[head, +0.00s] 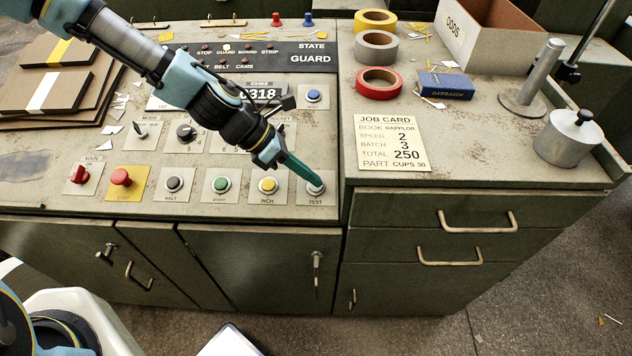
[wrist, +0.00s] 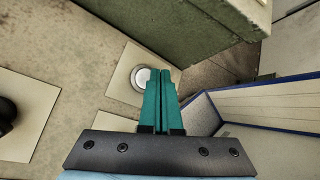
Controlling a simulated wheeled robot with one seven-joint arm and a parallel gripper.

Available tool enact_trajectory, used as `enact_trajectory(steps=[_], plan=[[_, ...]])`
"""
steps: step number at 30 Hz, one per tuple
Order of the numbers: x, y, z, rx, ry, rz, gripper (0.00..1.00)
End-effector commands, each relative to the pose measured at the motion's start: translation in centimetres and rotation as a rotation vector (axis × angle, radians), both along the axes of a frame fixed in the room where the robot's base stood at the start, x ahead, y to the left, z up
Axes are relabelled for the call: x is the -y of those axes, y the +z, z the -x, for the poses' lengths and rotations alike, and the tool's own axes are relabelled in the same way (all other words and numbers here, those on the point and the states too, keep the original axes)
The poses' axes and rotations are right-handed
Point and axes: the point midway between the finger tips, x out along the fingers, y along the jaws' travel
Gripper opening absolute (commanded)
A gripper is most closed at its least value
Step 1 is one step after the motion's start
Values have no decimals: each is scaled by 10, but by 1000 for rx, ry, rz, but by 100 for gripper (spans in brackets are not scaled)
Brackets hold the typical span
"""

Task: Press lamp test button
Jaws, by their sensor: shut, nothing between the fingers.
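The lamp test button (head: 316,189) is a pale round button in a metal ring on a cream plate marked TEST, at the right end of the panel's lower row. It also shows in the wrist view (wrist: 140,78), just left of my fingertips. My gripper (head: 315,182) has its long green fingers shut together with nothing between them. In the head view the fingertips overlap the button's upper part and hide some of it. I cannot tell whether they touch it. In the wrist view the fingers (wrist: 162,72) reach over the plate's right side.
The INCH button (head: 268,185), START button (head: 221,184) and HALT button (head: 174,184) sit left of TEST. A blue button (head: 313,95) is above it. The job card (head: 392,143) lies on the raised cabinet top to the right, whose side stands close to the TEST plate.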

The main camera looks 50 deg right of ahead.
Motion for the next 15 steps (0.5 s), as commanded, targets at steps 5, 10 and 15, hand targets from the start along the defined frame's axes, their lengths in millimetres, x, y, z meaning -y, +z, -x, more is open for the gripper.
enact_trajectory(steps=[5, 10, 15], plan=[[-1, 7, 1, 0, -1, 1, 0], [-4, 23, 3, 0, -1, 1, 0], [-7, 39, 5, 0, -1, 0, 0]])
